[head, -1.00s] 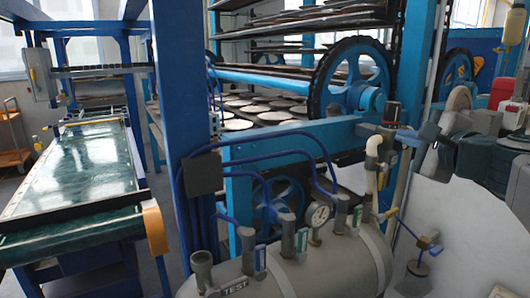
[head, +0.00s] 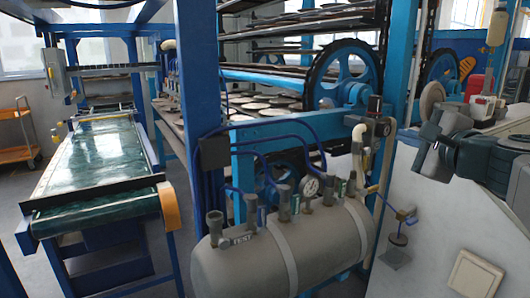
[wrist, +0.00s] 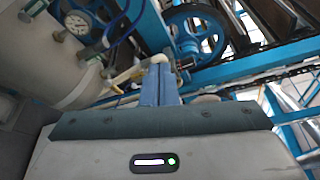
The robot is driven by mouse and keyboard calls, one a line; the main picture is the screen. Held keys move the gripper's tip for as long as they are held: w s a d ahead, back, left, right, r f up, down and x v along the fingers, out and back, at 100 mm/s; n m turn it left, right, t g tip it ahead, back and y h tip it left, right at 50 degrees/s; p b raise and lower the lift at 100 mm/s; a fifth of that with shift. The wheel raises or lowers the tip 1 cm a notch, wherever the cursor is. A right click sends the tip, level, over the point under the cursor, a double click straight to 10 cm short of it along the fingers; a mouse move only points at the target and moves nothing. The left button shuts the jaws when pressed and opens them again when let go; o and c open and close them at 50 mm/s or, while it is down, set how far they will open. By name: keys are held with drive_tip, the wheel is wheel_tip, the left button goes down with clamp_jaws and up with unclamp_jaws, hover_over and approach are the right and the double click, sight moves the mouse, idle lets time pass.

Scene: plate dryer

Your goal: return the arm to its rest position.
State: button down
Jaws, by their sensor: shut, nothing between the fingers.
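My gripper (wrist: 160,70) shows in the wrist view as two blue fingers close together, extending from the pale hand body with a dark pad and a lit green light. The fingers are shut with nothing seen between them. They point toward the blue frame and a blue wheel (wrist: 195,35) of the plate dryer, apart from both as far as I can tell. In the head view my grey arm (head: 485,160) reaches in from the right edge, in front of a white panel. The fingertips are not clear in that view.
A grey tank (head: 330,240) with valves and a gauge stands in front of the blue dryer frame (head: 203,90). A green conveyor (head: 95,160) is at left, with an orange cart (head: 15,155) beyond it. A white panel (head: 425,235) stands at right, below my arm.

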drive_tip(key=s+a+f+n+g+y+p, duration=0.1)
drive_tip(key=s+a+f+n+g+p, duration=0.6)
drive_tip(key=a+f+n, duration=0.4)
drive_tip(key=s+f+n+g+h+p, duration=0.2)
drive_tip(key=s+f+n+g+p, duration=0.1)
drive_tip(key=s+n, duration=0.1)
drive_tip(key=s+a+f+n+g+h+p, duration=0.1)
drive_tip(key=s+f+n+g+h+p, duration=0.1)
drive_tip(key=s, duration=0.5)
drive_tip(key=shift+s+a+f+n+g+p, duration=0.15)
drive_tip(key=shift+a+f+n+g+p, duration=0.15)
drive_tip(key=shift+f+n+g+p, duration=0.6)
drive_tip(key=shift+s+n, duration=0.1)
drive_tip(key=shift+n, duration=0.2)
